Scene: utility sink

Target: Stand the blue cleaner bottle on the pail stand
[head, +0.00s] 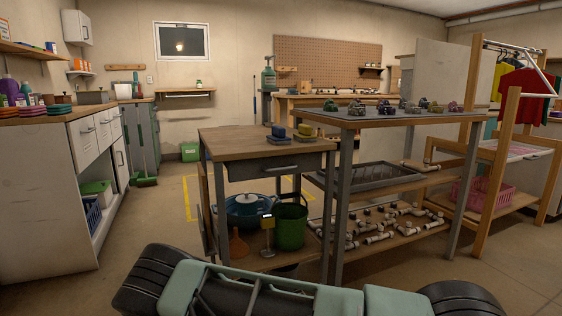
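I cannot pick out a blue cleaner bottle with certainty. Several small bottles, among them a purple one (11,86), stand on the left counter, partly cut by the picture's edge. A green pail (290,227) is on the low shelf of the middle workbench, beside a blue lidded pot (247,211). A small stand with a yellow plate (267,237) is in front of them; I cannot tell whether anything here is the pail stand. My arm's green and black links cross the bottom of the view; my gripper does not show.
The middle workbench (228,142) holds blue and yellow blocks. The bench to its right holds several small objects above pipe pieces (410,215). A wooden rack (493,150) stands at right. Open floor (155,215) lies between the left counter (40,170) and the workbench.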

